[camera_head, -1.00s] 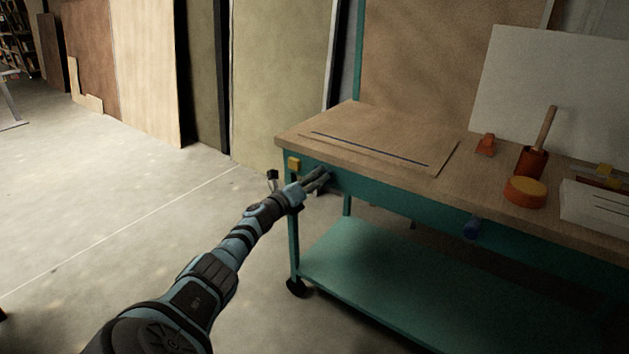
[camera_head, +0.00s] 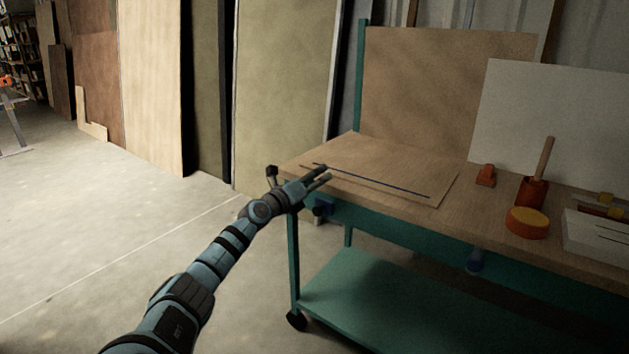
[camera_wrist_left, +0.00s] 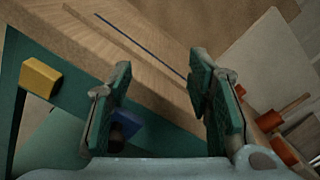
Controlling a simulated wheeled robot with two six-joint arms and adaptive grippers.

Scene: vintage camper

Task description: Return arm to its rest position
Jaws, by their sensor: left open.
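My left gripper (camera_head: 322,179) is at the left front corner of the workbench (camera_head: 445,212), at about the height of its top. Its two fingers are apart and nothing is between them. In the left wrist view the open fingers (camera_wrist_left: 165,100) show with the bench edge and a small blue block (camera_wrist_left: 126,130) beyond them. A yellow block (camera_wrist_left: 40,77) is on the green bench frame at the left of that view. My right gripper is not in view.
A white board (camera_head: 560,120) stands behind. Floor at left (camera_head: 110,220) is clear.

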